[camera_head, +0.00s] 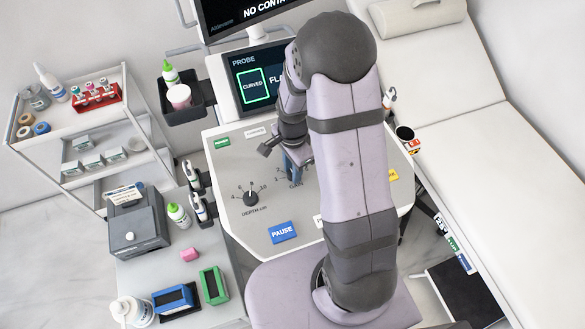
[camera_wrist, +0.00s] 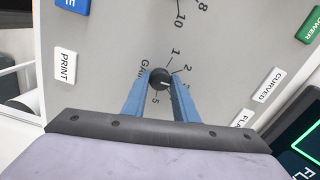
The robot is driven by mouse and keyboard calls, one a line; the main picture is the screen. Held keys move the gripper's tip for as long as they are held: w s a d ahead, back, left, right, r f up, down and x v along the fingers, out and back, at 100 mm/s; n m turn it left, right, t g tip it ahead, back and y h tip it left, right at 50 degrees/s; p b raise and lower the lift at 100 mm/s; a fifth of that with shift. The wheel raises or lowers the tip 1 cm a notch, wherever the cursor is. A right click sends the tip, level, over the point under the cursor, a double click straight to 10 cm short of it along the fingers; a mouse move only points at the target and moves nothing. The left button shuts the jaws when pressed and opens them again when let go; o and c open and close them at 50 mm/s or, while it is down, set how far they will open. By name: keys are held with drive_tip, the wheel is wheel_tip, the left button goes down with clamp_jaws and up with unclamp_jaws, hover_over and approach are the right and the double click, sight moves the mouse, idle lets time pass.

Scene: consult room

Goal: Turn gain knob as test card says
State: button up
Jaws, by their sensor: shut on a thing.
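The gain knob (camera_wrist: 159,78) is black and round, on the pale console panel, with the label GAIN and a scale around it showing 1, 2 and 5. My gripper (camera_wrist: 160,90) is shut on it, one blue finger on each side. A light mark shows on the knob, but I cannot tell exactly which number it points at. In the head view my gripper (camera_head: 292,165) is low at the panel and my arm hides the knob and much of its scale. A small white card (camera_head: 124,195) sits on the grey box at left; its print is too small to read, and I cannot tell if it is the test card.
The depth knob (camera_head: 251,198) stands left of my gripper. A blue PAUSE button (camera_head: 282,232) and a green button (camera_head: 222,142) are on the panel. Probes (camera_head: 198,205) hang at the console's left edge, a cup (camera_head: 405,135) at its right. The screen (camera_head: 255,85) reads PROBE, CURVED.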

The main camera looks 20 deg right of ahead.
drive_tip(key=shift+w, duration=0.1)
idle(0.4)
drive_tip(key=o, duration=1.1)
drive_tip(key=shift+c, duration=0.2)
drive_tip(key=shift+r+b, duration=0.9)
drive_tip(key=shift+r, duration=2.8)
